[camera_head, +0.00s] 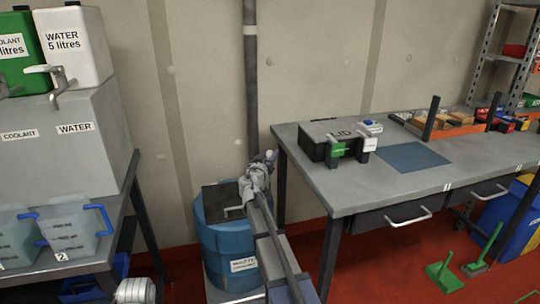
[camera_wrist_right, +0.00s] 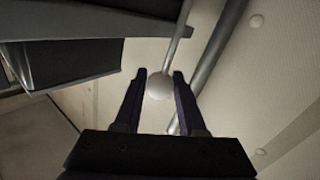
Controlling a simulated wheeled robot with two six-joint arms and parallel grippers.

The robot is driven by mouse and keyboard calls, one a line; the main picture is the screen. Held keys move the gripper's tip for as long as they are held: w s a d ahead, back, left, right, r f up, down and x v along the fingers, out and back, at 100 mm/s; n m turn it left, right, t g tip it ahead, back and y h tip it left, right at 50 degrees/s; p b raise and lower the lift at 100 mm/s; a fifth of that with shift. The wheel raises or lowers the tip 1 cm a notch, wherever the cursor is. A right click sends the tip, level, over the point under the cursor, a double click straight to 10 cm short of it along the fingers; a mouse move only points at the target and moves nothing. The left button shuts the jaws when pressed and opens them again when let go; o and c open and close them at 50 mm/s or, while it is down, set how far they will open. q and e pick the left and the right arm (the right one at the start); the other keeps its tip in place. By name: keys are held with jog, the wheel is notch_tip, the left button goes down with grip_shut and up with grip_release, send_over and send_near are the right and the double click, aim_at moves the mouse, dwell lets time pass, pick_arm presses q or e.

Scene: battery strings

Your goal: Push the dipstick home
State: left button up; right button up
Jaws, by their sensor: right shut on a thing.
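My right gripper (camera_wrist_right: 159,78) is shut on a pale round knob (camera_wrist_right: 159,88), which sits between its two dark fingers in the right wrist view. A thin grey rod (camera_wrist_right: 178,35) runs up from the knob; it looks like the dipstick with its knob. Its far end is not clear. In the head view my right gripper (camera_head: 266,160) is small, above and beside the blue drum (camera_head: 232,240), in front of the wall. The knob is too small there to tell apart surely. My left gripper is not in view.
A workbench (camera_head: 340,190) stands right, with a black lidded box (camera_head: 325,145) and a blue mat (camera_head: 410,157). A vertical pipe (camera_head: 251,80) runs up the wall behind my gripper. Coolant and water containers (camera_head: 75,45) stand left. Green tools (camera_head: 445,275) lie on the red floor.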

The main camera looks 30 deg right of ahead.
grip_shut()
dwell(0.9)
